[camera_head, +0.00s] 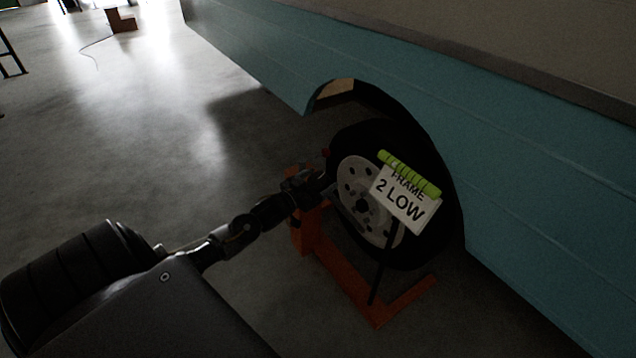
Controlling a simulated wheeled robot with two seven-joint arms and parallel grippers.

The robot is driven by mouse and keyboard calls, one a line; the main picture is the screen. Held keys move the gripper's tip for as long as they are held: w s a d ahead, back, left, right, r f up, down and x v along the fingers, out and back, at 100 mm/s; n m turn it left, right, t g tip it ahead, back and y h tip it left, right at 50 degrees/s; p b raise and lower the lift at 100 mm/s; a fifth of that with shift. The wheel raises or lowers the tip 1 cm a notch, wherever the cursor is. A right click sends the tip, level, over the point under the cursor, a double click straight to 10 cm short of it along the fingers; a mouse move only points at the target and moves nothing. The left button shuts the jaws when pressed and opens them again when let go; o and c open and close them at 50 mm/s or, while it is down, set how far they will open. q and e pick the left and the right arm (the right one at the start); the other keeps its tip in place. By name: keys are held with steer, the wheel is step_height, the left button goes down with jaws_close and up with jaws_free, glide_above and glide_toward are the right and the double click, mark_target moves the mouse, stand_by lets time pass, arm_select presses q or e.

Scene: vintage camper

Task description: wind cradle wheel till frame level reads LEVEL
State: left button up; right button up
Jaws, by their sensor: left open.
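A white sign (398,199) reading "FRAME 2 LOW" stands on a dark post in front of the camper wheel. A yellow-green level tube (409,173) lies tilted along its top edge. Behind it, the camper's black tyre with a pale holed rim (356,188) sits in the wheel arch. An orange cradle (352,283) stands on the floor around the wheel's lower part. My left gripper (322,186) is at the cradle's upright, beside the rim's left edge, and is open. The cradle's winding wheel is not clear; the gripper and dark shading hide that spot. My right gripper is not in view.
The teal camper side (510,200) fills the right and overhangs the wheel. The grey concrete floor (130,130) at the left is clear. An orange-brown stand (121,20) with a thin cable lies far back. A dark frame (10,55) stands at the left edge.

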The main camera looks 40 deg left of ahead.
arm_select(q)
steer(key=c, duration=1)
steer(key=shift+o, duration=0.2)
steer(key=shift+m+h, duration=0.3)
steer(key=shift+m, duration=0.1)
